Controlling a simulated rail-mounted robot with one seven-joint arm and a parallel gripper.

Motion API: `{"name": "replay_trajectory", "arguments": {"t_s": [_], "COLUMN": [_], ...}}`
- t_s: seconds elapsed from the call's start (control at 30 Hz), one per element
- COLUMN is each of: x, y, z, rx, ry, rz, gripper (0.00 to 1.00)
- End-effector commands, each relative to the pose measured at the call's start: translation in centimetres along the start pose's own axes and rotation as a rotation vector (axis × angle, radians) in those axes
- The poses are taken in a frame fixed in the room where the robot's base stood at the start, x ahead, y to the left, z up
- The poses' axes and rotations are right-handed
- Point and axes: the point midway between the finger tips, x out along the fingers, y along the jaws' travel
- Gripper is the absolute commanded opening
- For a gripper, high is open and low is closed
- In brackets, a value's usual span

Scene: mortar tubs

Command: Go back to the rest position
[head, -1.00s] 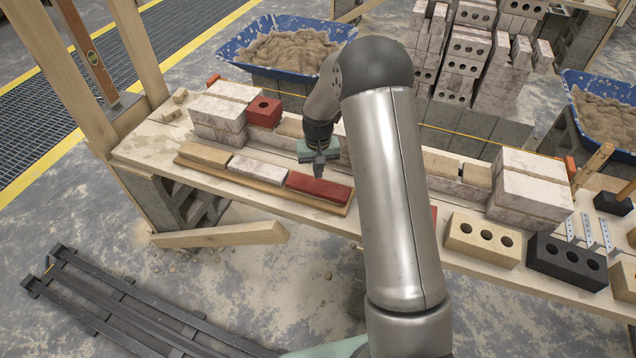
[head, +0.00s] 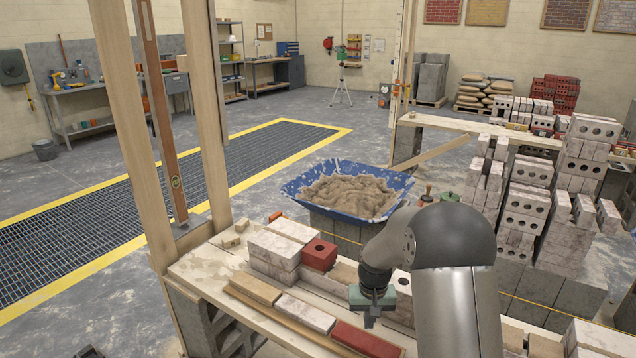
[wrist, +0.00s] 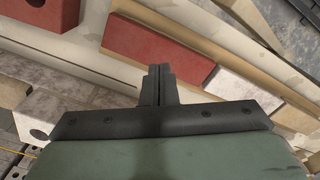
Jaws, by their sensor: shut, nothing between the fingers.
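My gripper (head: 369,318) hangs over the plank bench, a little behind the red brick (head: 366,338) at the right end of a row on a wooden board (head: 262,314). In the wrist view my gripper (wrist: 159,74) is shut with its fingers together and nothing between them. The red brick also shows in the wrist view (wrist: 160,50), beyond the fingertips. I cannot tell the exact height of the fingers above the bench.
A tan brick (head: 255,288) and a whitish brick (head: 305,312) share the board. Behind stand stacked whitish bricks (head: 270,250) and a red holed brick (head: 319,255). A blue mortar tub (head: 300,188) is behind the bench. Wooden posts (head: 125,130) rise at left.

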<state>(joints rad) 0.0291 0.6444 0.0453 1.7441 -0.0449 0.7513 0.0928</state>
Motion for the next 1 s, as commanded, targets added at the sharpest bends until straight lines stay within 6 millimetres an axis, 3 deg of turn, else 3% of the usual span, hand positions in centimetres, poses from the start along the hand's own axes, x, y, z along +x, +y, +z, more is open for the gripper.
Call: {"name": "replay_trajectory", "arguments": {"t_s": [0.03,0.1,0.3,0.43,0.6,0.77,1.0], "x": [-2.7,-6.0,-13.3,-16.0,-17.1,-17.0,-16.9], "y": [-0.1,-0.1,0.1,0.3,0.6,0.8,0.8], "z": [1.4,4.2,14.2,21.0,27.9,31.0,31.4], "rx": [-0.007,-0.018,-0.045,-0.060,-0.076,-0.084,-0.085], "ry": [0.010,0.014,0.019,0.023,0.026,0.024,0.023], "rz": [0.002,0.004,0.004,0.000,-0.010,-0.016,-0.017], "gripper": [0.00,0.00,0.00,0.00,0.00,0.00,0.00]}}
